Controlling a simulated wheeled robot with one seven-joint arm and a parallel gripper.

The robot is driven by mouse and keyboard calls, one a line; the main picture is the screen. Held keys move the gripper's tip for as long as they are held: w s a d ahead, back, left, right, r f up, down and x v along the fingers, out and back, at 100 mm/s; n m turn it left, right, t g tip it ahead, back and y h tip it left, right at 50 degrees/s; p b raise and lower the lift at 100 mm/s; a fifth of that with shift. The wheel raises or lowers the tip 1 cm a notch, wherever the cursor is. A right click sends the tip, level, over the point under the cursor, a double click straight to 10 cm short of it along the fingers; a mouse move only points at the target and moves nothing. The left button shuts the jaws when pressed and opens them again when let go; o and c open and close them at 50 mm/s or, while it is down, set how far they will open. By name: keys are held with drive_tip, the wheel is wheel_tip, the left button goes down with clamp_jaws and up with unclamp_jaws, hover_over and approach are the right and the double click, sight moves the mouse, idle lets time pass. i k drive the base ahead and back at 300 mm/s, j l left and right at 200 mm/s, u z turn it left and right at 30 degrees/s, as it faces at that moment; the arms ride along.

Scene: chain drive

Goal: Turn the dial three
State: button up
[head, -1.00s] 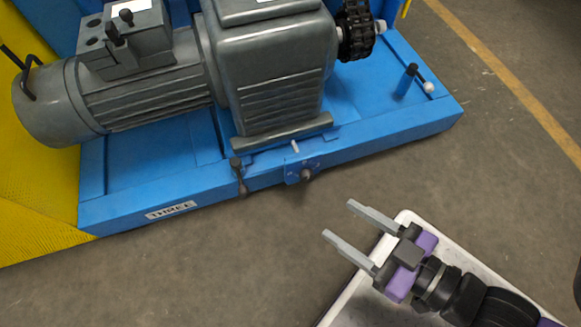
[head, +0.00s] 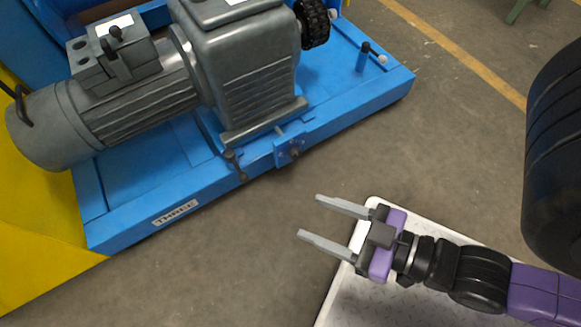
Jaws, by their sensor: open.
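The blue machine base (head: 120,222) carries a label reading THREE (head: 176,212) on its front face. A small dial (head: 294,152) with a dark knob sits on a blue plate on that front face, right of the label. A dark lever (head: 235,165) hangs from the base just left of the dial. My gripper (head: 308,217) is open and empty. Its two grey fingers point left, below and slightly right of the dial in the picture, clear of the machine.
A grey motor and gearbox (head: 245,75) stand on the base, with a black chain sprocket (head: 314,25) at its right. A post with a white-knobbed lever (head: 364,55) rises near the right end. Grey floor (head: 230,275) lies open before the base.

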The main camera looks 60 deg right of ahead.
sight(294, 154)
drive_tip(key=j+z, duration=0.35)
drive_tip(key=k+j+z, duration=0.1)
drive_tip(key=z, duration=0.25)
drive_tip(key=k+j+z, duration=0.15)
drive_tip(key=z, duration=0.2)
